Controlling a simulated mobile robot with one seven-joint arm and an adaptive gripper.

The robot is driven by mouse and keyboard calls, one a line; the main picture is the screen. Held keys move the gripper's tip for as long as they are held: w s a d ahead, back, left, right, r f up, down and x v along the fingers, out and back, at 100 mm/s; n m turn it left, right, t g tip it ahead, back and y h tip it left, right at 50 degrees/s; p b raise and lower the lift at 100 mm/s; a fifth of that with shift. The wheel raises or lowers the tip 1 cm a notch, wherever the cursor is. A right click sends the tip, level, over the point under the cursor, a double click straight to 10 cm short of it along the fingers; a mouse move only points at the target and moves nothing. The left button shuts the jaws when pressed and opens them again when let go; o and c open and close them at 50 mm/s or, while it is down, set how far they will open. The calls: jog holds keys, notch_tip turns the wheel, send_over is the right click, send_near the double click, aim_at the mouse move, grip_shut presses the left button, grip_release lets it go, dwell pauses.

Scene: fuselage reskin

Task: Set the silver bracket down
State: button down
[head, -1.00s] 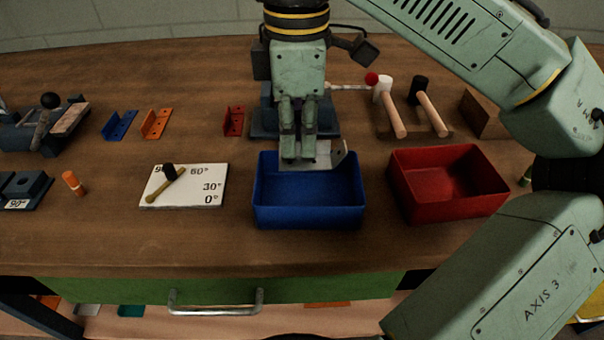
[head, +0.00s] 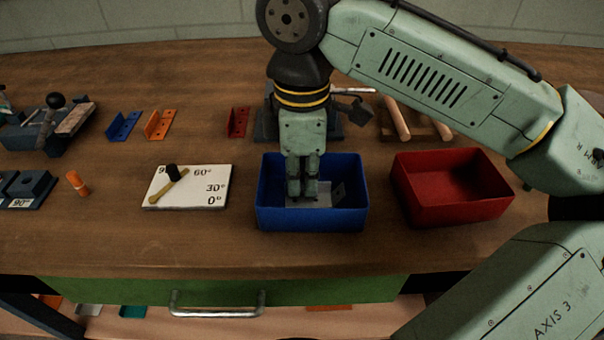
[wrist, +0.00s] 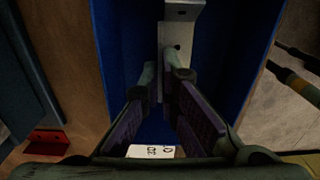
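The silver bracket (head: 322,194) is inside the blue bin (head: 312,218), low down near its floor. I cannot tell whether it touches the floor. My gripper (head: 303,198) reaches down into the bin, with its fingers at the bracket. In the wrist view the bracket (wrist: 181,11) shows a flange with a hole at the top, and a thin strip of it runs down between the fingertips (wrist: 163,70). The fingers look shut on this strip. The lower part of the bracket is partly hidden by the fingers and the front wall of the bin.
A red bin (head: 450,202) stands empty to the right. Blue (head: 122,126), orange (head: 160,125) and red (head: 238,122) brackets lie behind. The bench front is clear.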

jog(key=c, duration=1.8)
grip_release()
notch_tip(320, 180, up, 12)
jog(key=p, duration=0.1)
jog(key=shift+r, duration=0.25)
